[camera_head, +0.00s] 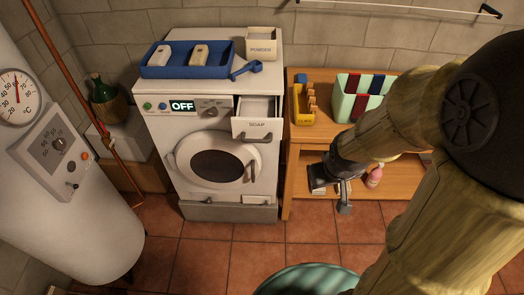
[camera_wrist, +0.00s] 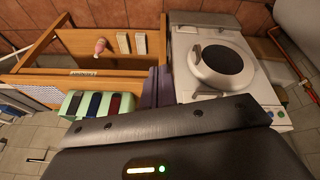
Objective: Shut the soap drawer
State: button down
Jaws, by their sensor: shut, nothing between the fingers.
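The soap drawer (camera_head: 257,125) is at the upper right of the white washing machine's front (camera_head: 187,118) and is pulled out, with its hollow inside visible from above. Its front carries the label SOAP and a dark handle. My gripper (camera_head: 344,206) is shut and empty. It hangs low in front of the wooden bench, to the right of and below the drawer, apart from it. In the wrist view the washing machine (camera_wrist: 218,62) appears at the right, and the drawer cannot be made out clearly behind my dark gripper body.
A blue tray (camera_head: 188,71) with two pale items, a blue scoop (camera_head: 247,69) and a POWDER box (camera_head: 262,43) stand on the machine. The round door (camera_head: 213,162) is closed. The wooden bench (camera_head: 300,132) holds a yellow box (camera_head: 303,117) and a pale green rack (camera_head: 343,97).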

jog(key=w+f+n+t+b, duration=0.2)
jog(key=w+f+n+b, duration=0.2)
jog(key=w+f+n, duration=0.15)
jog(key=w+a+f+n+t+y+b, duration=0.5)
jog(key=a+n+y+b, duration=0.4)
jog(key=n, duration=0.8)
jog(key=w+f+y+b, duration=0.1)
jog(key=w+y+b, duration=0.1)
jog(key=b, duration=0.1)
jog(key=shift+a+f+t+y+b, duration=0.25)
jog(key=shift+t+y+b, duration=0.05)
jog(key=shift+y, duration=0.1)
jog(key=shift+w, duration=0.2)
jog(key=w+d+p+x, duration=0.2)
jog(key=p+x, duration=0.1)
jog(key=x, duration=0.9)
jog(key=shift+w+a+f, duration=0.2)
jog(key=shift+w+f, duration=0.05)
jog(key=shift+f, duration=0.1)
